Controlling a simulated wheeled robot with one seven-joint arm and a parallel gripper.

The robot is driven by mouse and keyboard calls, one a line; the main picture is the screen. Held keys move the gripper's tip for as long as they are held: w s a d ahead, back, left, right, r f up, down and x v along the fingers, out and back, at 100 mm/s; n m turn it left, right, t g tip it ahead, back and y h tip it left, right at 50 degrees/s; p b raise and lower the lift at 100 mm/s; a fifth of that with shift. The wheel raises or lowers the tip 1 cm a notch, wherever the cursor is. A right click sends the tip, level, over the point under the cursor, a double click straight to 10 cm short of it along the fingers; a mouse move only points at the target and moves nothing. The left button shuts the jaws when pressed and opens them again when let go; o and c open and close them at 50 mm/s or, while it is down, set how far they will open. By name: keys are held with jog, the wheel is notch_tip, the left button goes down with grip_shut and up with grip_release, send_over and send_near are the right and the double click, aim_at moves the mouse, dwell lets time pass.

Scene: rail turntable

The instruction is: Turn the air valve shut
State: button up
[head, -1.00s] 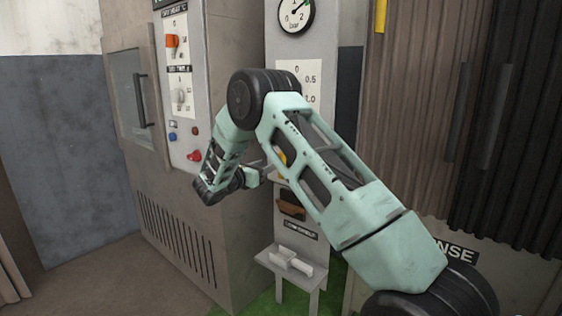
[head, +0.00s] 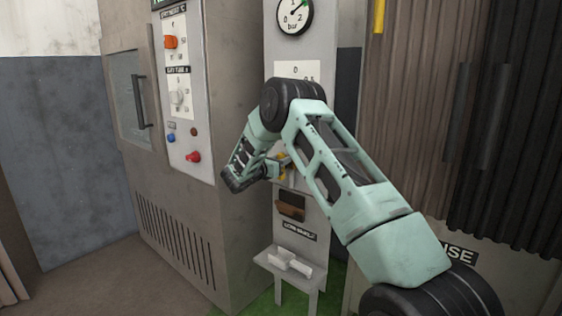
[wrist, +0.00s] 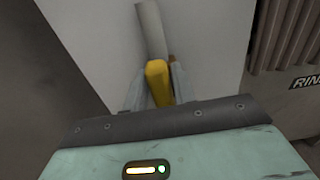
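The air valve's yellow lever (wrist: 158,82) shows in the wrist view below a pale grey pipe (wrist: 150,28) on the panel. In the head view only a small yellow part (head: 283,163) shows at my gripper (head: 279,168). In the wrist view my gripper (wrist: 157,88) has one grey finger on each side of the lever, very close to it. The fingers look spread, and I cannot see firm contact. The pressure gauge (head: 295,15) above has its needle pointing up and to the right. My arm hides part of the panel.
A machine cabinet (head: 190,215) with an orange knob (head: 170,42) and a red button (head: 193,157) stands to the left. A small shelf (head: 290,265) juts out below the valve. Dark ribbed strips (head: 510,130) hang on the right.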

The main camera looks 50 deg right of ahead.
grip_shut()
